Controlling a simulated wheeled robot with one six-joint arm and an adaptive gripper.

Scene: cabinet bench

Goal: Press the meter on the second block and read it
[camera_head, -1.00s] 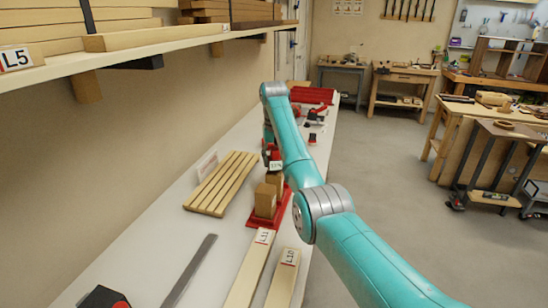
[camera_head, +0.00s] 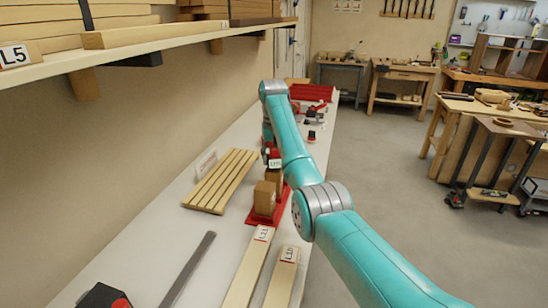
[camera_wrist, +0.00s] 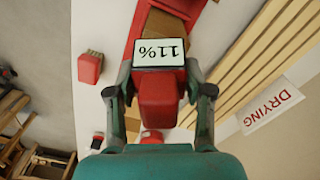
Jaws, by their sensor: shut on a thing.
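My gripper (camera_wrist: 159,90) is shut on a red meter (camera_wrist: 158,112). It also shows in the head view, partly behind my arm. The meter's white display faces the wrist camera and reads 11%, upside down in that picture. A brown wooden block (camera_wrist: 165,24) shows just beyond the display; whether the meter touches it cannot be told. In the head view two blocks show on a red tray (camera_head: 256,219), a nearer one (camera_head: 265,197) and one behind it (camera_head: 273,177). The meter is at the far side of these, partly hidden by my arm.
A slatted wooden rack (camera_head: 220,181) lies left of the tray, by a sign reading DRYING (camera_wrist: 270,104). Boards labelled L11 (camera_head: 249,268) and L10 (camera_head: 281,278) lie in front. A shelf (camera_head: 150,53) overhangs the bench.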

